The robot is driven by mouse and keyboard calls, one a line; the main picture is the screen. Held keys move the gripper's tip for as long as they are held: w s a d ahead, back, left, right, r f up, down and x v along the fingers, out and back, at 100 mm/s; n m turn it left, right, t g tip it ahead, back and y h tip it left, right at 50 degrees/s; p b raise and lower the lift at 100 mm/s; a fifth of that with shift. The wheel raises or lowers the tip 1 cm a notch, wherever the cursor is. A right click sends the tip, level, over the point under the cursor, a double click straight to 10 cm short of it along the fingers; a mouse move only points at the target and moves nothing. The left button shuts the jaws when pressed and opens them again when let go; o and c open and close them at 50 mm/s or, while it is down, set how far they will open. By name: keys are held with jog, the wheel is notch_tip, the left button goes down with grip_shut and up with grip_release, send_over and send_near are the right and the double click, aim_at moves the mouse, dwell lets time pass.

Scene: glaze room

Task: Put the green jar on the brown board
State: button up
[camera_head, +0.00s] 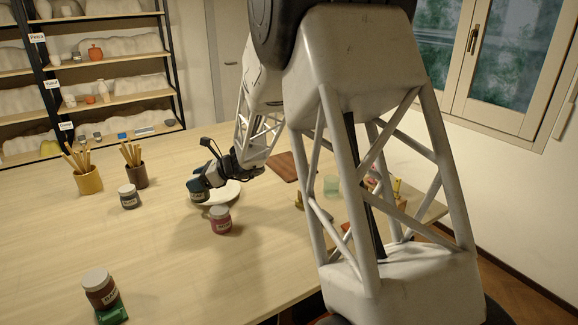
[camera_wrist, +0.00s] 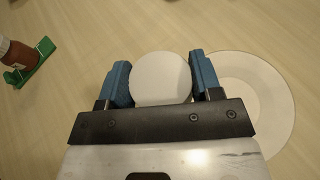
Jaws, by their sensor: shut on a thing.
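My gripper (camera_head: 208,181) is shut on a jar with a round pale lid (camera_wrist: 162,78), one blue finger on each side of it. In the head view the held jar (camera_head: 197,191) looks dark green-blue, with its body partly hidden by the fingers. It is beside the white round plate (camera_head: 228,191), at its left edge in the head view; how high it is above the table is hard to tell. The brown board (camera_head: 284,167) lies flat on the table, behind and right of my gripper, partly hidden by my arm.
A pinkish-red jar (camera_head: 221,221) stands in front of the plate. A dark jar (camera_head: 129,197) and two brush pots (camera_head: 88,181) are at left. A brown jar (camera_head: 101,287) stands at a green holder (camera_head: 113,315). A greenish glass (camera_head: 331,185) is right of the board.

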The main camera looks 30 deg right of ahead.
jog(key=s+d+m+t+h, duration=0.1)
jog(key=d+m+t+h, duration=0.1)
jog(key=d, duration=1.5)
jog(key=s+d+m+t+h, duration=0.2)
jog(key=d+m+t+h, duration=0.1)
jog(key=d, duration=1.4)
jog(key=shift+r+m+h, duration=0.45)
jog(key=shift+m+h, duration=0.15)
jog(key=shift+m, duration=0.4)
jog(key=shift+d, duration=0.1)
send_over(289, 164)
jog(key=shift+s+f, duration=0.1)
jog(key=shift+f, duration=0.65)
jog(key=shift+f, duration=1.75)
jog(key=shift+f, duration=0.1)
jog(key=o, duration=1.1)
